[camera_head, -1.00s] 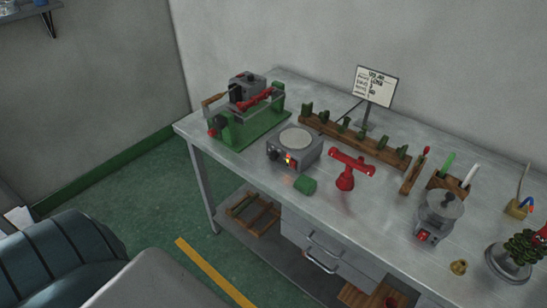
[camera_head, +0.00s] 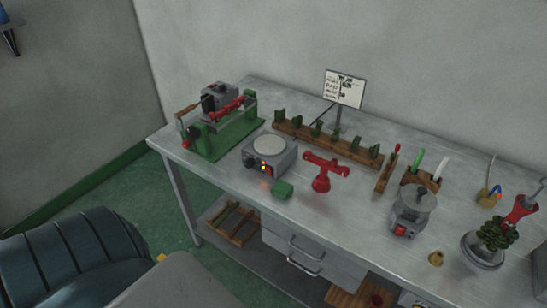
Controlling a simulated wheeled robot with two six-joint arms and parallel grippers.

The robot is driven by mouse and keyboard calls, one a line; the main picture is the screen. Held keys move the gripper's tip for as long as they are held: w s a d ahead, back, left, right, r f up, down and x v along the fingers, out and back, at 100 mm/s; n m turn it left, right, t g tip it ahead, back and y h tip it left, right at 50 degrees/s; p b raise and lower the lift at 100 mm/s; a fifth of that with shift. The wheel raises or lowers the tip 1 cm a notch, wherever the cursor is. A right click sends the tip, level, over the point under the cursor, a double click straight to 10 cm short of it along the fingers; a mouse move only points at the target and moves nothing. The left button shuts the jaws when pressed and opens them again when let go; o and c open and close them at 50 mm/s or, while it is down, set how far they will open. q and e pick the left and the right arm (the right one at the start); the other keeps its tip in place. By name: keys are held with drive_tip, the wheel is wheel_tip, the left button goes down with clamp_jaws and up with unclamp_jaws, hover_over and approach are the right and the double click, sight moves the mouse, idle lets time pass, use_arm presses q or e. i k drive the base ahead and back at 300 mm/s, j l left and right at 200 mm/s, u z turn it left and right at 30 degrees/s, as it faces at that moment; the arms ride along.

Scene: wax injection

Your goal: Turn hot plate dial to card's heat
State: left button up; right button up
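The hot plate (camera_head: 282,161) is a grey box with a pale round top (camera_head: 269,145), standing on the bench left of centre. Its front has a small dark knob (camera_head: 249,162) at the left and glowing red and yellow lights beside it. The knob's setting is too small to read. The card (camera_head: 344,88) is a white sign with dark writing on a stand at the back of the bench; its text is not legible. Neither of my grippers is in view.
A wooden rack (camera_head: 300,131) lies behind. The bench's front edge (camera_head: 222,199) is mostly clear.

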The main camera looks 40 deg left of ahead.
sight(248, 163)
drive_tip(key=j+z, duration=0.35)
drive_tip(key=z, duration=0.15)
drive_tip(key=k+j+z, duration=0.15)
drive_tip(key=j+z, duration=0.15)
drive_tip(key=z, duration=0.2)
drive_tip(key=k+j+z, duration=0.15)
drive_tip(key=j+z, duration=0.15)
drive_tip(key=z, duration=0.2)
drive_tip(key=k+j+z, duration=0.2)
drive_tip(key=z, duration=0.3)
